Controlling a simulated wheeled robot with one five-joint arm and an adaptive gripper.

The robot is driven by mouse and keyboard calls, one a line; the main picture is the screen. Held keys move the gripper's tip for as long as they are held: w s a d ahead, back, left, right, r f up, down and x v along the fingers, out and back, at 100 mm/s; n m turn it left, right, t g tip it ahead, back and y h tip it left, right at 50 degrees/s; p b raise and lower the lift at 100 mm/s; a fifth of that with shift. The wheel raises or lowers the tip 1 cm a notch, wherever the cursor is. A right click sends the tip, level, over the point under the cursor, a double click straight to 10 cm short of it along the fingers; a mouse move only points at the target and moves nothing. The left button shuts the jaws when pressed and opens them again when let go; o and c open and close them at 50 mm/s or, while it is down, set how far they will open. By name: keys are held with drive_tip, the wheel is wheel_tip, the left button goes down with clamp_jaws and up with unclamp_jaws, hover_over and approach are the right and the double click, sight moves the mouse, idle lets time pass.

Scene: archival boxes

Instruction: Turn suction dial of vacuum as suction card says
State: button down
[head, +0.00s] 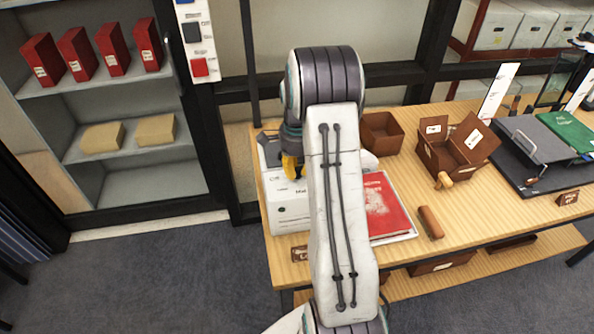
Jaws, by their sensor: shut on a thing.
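A white boxy unit (287,215), which looks like the vacuum, sits at the left end of the wooden table, partly hidden behind my arm. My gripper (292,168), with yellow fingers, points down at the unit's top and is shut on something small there. The suction dial itself is hidden by the fingers, so its setting cannot be read. Printed labels show on the unit's front, too small to read surely. I cannot tell which card is the suction card.
A red book (385,208) lies right of my arm, with a brown roller (431,222) beside it. An open brown box (458,150) and a dark board (535,165) stand farther right. A shelf with red boxes (115,48) stands left. The grey floor is clear in front.

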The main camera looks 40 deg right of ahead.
drive_tip(key=n+b, duration=0.1)
drive_tip(key=n, duration=0.5)
drive_tip(key=shift+d+n+b, duration=0.1)
drive_tip(key=shift+n+b, duration=0.3)
idle(0.4)
drive_tip(key=c, duration=1.1)
unclamp_jaws()
drive_tip(key=shift+o, duration=0.2)
wheel_tip(320, 180, up, 12)
